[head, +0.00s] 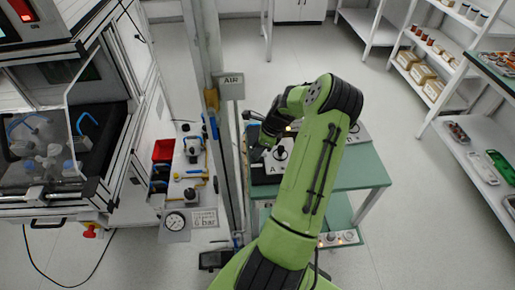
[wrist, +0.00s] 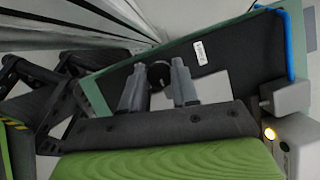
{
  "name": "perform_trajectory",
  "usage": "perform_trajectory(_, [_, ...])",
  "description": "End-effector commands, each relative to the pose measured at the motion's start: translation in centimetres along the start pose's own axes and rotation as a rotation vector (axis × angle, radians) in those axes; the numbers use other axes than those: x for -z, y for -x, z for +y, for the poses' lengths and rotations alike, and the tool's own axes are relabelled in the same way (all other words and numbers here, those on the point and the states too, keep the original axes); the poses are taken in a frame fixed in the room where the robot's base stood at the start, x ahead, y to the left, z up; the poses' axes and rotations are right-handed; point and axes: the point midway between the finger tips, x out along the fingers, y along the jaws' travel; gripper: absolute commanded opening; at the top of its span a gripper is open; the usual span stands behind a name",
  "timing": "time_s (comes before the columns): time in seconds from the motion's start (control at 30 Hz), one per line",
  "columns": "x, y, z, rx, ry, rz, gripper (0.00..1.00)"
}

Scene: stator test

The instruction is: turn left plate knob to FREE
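The left plate (head: 276,163) is pale, carries a letter A and a dark round mark, and lies on a black base on the green table. My gripper (head: 259,152) is at its left side in the head view, small and partly hidden by my wrist. In the wrist view the two grey fingers of my gripper (wrist: 160,80) stand apart. A black round knob (wrist: 160,74) shows between their tips and about fills the gap. I cannot tell whether the fingers touch it. The knob's pointer and the FREE marking cannot be read.
A second pale plate (head: 358,132) lies at the table's right. A post with an AIR sign (head: 231,86) stands close on the left of my arm. In the wrist view a grey block (wrist: 288,98) and a lit lamp (wrist: 270,133) are at the right.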

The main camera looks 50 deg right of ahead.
Motion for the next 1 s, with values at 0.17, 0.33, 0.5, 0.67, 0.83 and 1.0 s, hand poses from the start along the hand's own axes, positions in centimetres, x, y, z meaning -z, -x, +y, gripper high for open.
perform_trajectory(0.17, [0.00,0.04,-0.03,0.001,0.000,0.000,0.00])
perform_trajectory(0.33, [-0.03,0.08,-0.04,-0.006,0.016,0.000,0.00])
perform_trajectory(0.5, [-0.04,0.17,-0.10,-0.029,0.072,0.001,0.00])
perform_trajectory(0.67, [-0.08,0.22,-0.21,-0.069,0.171,0.002,0.00])
perform_trajectory(0.83, [-0.11,0.20,-0.30,-0.128,0.312,0.002,0.00])
perform_trajectory(1.0, [-0.16,0.12,-0.39,-0.191,0.463,0.002,0.00])
